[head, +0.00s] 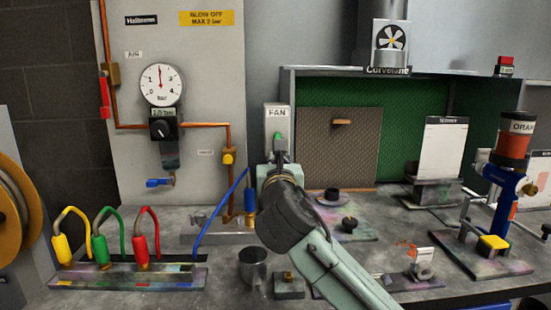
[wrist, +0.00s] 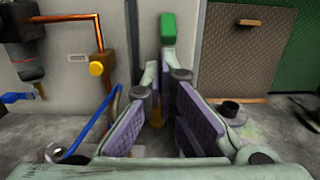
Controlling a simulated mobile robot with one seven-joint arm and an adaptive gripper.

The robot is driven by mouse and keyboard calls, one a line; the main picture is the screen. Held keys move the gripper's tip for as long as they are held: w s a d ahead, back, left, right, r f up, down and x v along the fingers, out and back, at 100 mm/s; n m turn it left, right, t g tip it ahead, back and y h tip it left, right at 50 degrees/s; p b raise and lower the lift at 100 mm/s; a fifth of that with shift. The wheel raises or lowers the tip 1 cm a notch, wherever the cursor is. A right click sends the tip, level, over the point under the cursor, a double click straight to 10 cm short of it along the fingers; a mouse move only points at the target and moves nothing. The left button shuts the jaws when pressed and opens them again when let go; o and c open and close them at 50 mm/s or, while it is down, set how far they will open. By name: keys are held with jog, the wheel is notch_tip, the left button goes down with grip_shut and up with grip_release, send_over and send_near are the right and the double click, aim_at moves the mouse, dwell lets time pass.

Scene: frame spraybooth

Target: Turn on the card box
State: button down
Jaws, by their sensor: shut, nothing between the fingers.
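Nothing in view is labelled as a card box. A narrow grey switch box labelled FAN (head: 277,113) is on the wall behind my gripper, with a green part on its front. In the wrist view a green block (wrist: 168,28) shows on it just above my fingertips. My gripper (head: 279,158) is shut and empty, pointing at the lower part of this box. Its fingers also show close together in the wrist view (wrist: 161,68). They hide the lower part of the box, and I cannot tell whether they touch it.
A booth with green walls (head: 300,100) and a brown panel (head: 340,145) stands right of the box. A gauge (head: 161,84) and copper pipe are left. A blue hose (head: 220,215), metal cup (head: 252,268) and orange-cup stand (head: 513,140) are on the crowded bench.

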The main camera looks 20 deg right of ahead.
jog(key=shift+s+r+g, duration=0.15)
jog(key=shift+r+g, duration=0.05)
jog(key=shift+g, duration=0.1)
